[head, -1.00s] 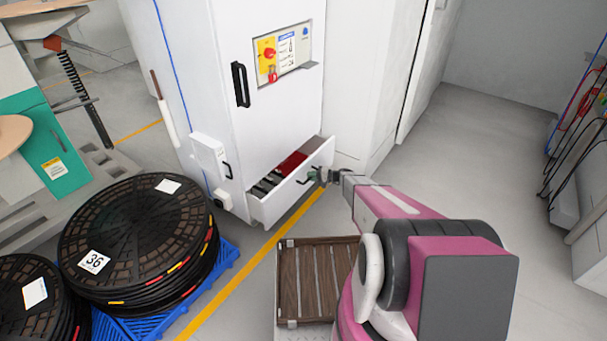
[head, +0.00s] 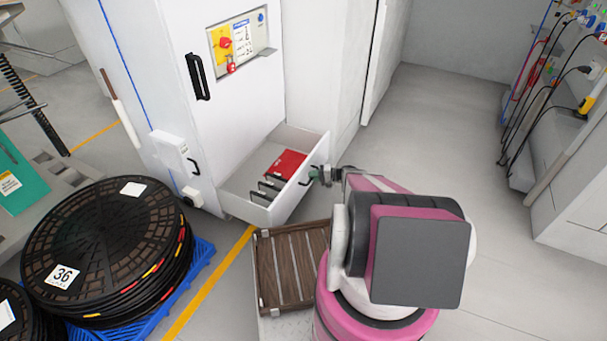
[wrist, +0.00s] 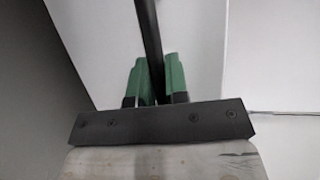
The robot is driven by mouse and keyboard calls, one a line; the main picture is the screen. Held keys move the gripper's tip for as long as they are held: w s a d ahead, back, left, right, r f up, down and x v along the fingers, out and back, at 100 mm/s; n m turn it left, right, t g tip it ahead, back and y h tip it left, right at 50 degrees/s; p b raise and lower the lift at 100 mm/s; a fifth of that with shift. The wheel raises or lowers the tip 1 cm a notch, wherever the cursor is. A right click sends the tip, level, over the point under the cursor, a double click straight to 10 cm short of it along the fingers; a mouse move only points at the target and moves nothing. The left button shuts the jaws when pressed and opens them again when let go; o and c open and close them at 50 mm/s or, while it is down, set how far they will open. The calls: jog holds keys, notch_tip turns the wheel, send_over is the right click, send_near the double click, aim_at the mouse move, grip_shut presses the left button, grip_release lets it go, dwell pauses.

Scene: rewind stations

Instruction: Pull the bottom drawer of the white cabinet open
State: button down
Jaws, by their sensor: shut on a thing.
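The white cabinet (head: 235,110) stands at the centre left of the head view. Its bottom drawer (head: 240,183) is pulled well out, and its inside shows. My gripper (head: 318,175) is at the drawer's front, shut on the dark bar handle (head: 305,180). In the wrist view the green fingertips (wrist: 158,82) sit on both sides of the dark bar (wrist: 150,40), against the white drawer front.
A wooden slatted deck (head: 290,265) lies below the drawer, beside my arm. Black cable reels (head: 100,240) on a blue pallet (head: 205,268) stand at the left. A panel with hanging cables (head: 540,90) is at the right. The grey floor (head: 440,130) between is clear.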

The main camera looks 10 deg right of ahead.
jog(key=shift+s+d, duration=0.9)
jog(key=shift+d, duration=0.25)
jog(key=shift+s+d, duration=0.85)
jog(key=shift+d, duration=0.3)
jog(key=c, duration=1.1)
grip_release()
jog(key=shift+d, duration=0.1)
jog(key=v, duration=1)
jog(key=shift+s+d, duration=0.1)
jog(key=shift+d, duration=0.2)
